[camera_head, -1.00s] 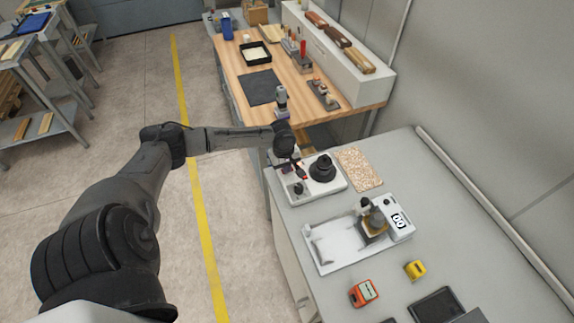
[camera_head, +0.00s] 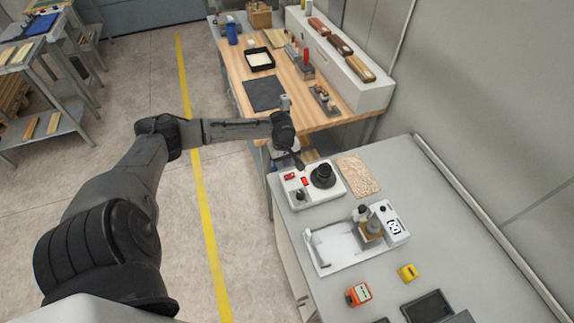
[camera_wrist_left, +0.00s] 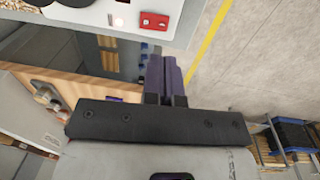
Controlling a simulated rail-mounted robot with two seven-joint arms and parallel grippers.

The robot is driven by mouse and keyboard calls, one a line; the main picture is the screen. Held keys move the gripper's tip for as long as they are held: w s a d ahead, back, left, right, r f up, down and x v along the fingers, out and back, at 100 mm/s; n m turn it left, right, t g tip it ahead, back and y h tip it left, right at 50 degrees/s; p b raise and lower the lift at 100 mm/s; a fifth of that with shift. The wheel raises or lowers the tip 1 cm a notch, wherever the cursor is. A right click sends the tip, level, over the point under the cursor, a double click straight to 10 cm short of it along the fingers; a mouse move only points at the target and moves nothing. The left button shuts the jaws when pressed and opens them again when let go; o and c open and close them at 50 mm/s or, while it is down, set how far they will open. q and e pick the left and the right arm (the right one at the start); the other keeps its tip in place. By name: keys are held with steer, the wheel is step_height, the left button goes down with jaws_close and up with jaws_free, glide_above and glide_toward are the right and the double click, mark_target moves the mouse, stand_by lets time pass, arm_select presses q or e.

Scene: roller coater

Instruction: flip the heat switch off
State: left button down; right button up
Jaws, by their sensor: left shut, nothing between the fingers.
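A white box-shaped device (camera_head: 318,194) with a black round cup (camera_head: 323,174) stands on the grey bench. Two small red switches sit on its top: one near its left corner (camera_head: 289,177) and one closer to the cup (camera_head: 305,182). I cannot read which is the heat switch, nor its position. A red switch (camera_wrist_left: 154,21) shows on the white surface in the left wrist view. My left gripper (camera_head: 299,163) is just beyond the device's far edge, apart from the switches. Its dark fingers (camera_wrist_left: 163,78) are together and empty. My right gripper is not in view.
A white tray-like machine (camera_head: 345,247) with a small display stands nearer on the grey bench (camera_head: 420,185). A textured beige sheet (camera_head: 358,174) lies beside the device. An orange timer-like box (camera_head: 358,294) and a yellow one (camera_head: 408,272) lie in front. A wooden workbench (camera_head: 300,103) stands behind.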

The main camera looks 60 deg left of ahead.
arm_select(q)
steer(key=shift+s+r, duration=0.15)
steer(key=shift+r, duration=1.2)
steer(key=shift+s+r, duration=0.15)
steer(key=shift+r, duration=1.15)
steer(key=b, duration=0.2)
steer(key=w+b, duration=0.1)
steer(key=b, duration=0.1)
steer(key=shift+w+a+t+b, duration=0.25)
steer(key=shift+a+t+b, duration=0.05)
steer(key=shift+b, duration=0.1)
glide_toward(292, 174)
steer(key=f, duration=0.5)
steer(key=w+f, duration=0.1)
steer(key=f, duration=0.1)
steer(key=shift+f+b, duration=0.25)
steer(key=shift+b, duration=0.15)
steer(key=shift+s, duration=0.1)
